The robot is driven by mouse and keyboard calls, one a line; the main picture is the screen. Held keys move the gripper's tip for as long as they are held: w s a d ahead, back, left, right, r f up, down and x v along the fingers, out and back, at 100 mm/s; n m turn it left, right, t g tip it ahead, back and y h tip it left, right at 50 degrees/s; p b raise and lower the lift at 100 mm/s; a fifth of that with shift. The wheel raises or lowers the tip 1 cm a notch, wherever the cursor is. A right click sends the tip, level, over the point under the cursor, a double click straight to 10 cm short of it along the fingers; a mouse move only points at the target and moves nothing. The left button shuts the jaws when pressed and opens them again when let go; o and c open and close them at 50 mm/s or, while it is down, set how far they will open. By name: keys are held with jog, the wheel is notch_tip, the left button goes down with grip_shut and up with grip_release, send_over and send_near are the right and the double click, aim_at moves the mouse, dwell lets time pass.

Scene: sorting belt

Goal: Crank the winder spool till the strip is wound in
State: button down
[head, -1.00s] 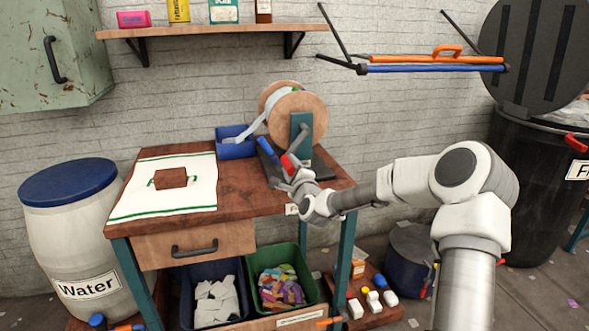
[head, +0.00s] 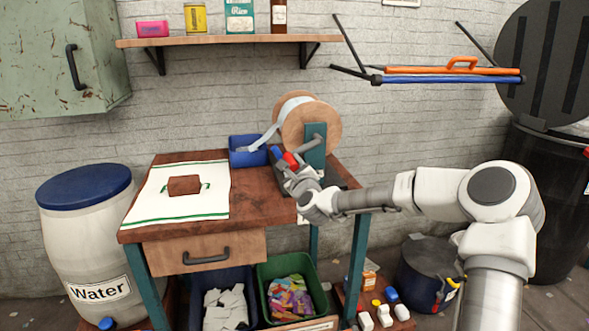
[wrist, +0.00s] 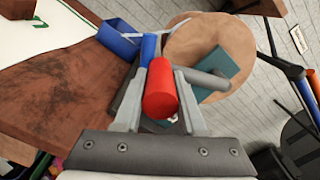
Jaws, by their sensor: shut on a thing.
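The winder spool (head: 325,122) has wooden flanges and stands on a teal post (head: 315,148) at the back right of the workbench. A pale strip (head: 268,138) runs from the spool down to the blue bin (head: 245,152) at its left. The crank's grey arm (wrist: 205,79) leads to a red handle (wrist: 160,88). My gripper (wrist: 156,92) is shut on the red handle, with a finger on each side of it. In the head view the red handle (head: 291,160) is partly hidden by my gripper. A blue part (wrist: 148,48) shows just behind the handle.
A brown block (head: 184,185) lies on a white cloth (head: 150,205) at the bench's left. A shelf (head: 225,41) and a folded rack (head: 450,78) are on the wall above. A water barrel (head: 85,225) stands left; a dark bin (head: 550,210) stands right.

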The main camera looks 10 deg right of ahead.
jog(key=shift+a+r+m, duration=0.2)
jog(key=shift+r+m, duration=0.3)
jog(key=shift+m, duration=0.1)
jog(key=shift+a+r+m, duration=0.2)
jog(key=shift+r+m, duration=0.25)
jog(key=shift+m, duration=0.15)
jog(key=shift+a+r+m, duration=0.1)
jog(key=shift+r+m, duration=0.75)
jog(key=shift+m, duration=0.15)
jog(key=shift+r, duration=0.15)
jog(key=c, duration=0.5)
grip_release()
jog(key=shift+s, duration=0.1)
jog(key=s+p, duration=0.2)
jog(key=s, duration=1.5)
jog(key=shift+s+d, duration=0.15)
jog(key=shift+d, duration=0.2)
